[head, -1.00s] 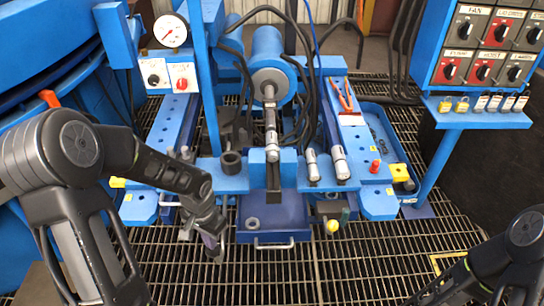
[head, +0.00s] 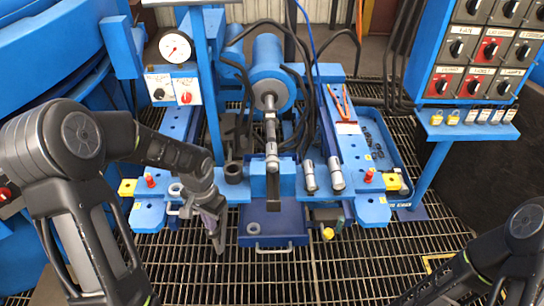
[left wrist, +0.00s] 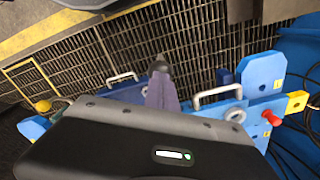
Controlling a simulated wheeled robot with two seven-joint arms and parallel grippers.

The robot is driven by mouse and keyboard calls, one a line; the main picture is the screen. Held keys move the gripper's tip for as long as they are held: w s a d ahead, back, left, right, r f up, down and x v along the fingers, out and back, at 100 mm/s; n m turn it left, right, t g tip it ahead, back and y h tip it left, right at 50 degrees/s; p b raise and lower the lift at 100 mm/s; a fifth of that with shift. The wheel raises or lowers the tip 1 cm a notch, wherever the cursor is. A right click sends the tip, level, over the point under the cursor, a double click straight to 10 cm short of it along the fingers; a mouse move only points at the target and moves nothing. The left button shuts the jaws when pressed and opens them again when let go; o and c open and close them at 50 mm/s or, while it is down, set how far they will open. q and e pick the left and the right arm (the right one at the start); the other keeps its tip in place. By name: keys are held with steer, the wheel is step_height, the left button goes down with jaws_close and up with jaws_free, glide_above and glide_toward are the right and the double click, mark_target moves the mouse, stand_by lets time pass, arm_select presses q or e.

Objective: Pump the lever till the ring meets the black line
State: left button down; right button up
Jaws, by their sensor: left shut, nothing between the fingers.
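My left gripper (head: 218,241) is shut and empty, pointing down over the floor grating, just left of the dark-blue front tray (head: 252,228) in the head view. Its narrow fingers (left wrist: 160,82) show in the left wrist view, touching no handle that I can make out. A dark rod with a silver sleeve (head: 271,163) runs forward from the blue cylinder (head: 262,62). Two silver-topped handles (head: 310,176) (head: 336,172) stand right of it. I cannot tell which part is the lever, and I cannot make out the ring or the black line. My right gripper is out of view.
A white gauge (head: 175,46) stands at the back left. A yellow knob (head: 327,233) sits right of the tray, and also shows in the left wrist view (left wrist: 43,106). Red pins (head: 369,175) stand on the blue frame. Open grating lies in front.

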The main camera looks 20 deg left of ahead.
arm_select(q)
step_height(320, 180, down, 11)
steer(key=s+b, duration=0.2)
steer(key=b, duration=0.7)
steer(key=r+p, duration=0.3)
steer(key=w+r+p, duration=0.1)
steer(key=r+p, duration=0.2)
steer(key=r, duration=0.1)
steer(key=r+p, duration=0.3)
steer(key=r, duration=0.1)
steer(key=shift+w+r, duration=0.15)
steer(key=shift+w, duration=0.25)
steer(key=shift+w+r+p, duration=0.1)
steer(key=shift+r+p, duration=0.1)
steer(key=shift+p, duration=0.1)
steer(key=shift+f, duration=0.25)
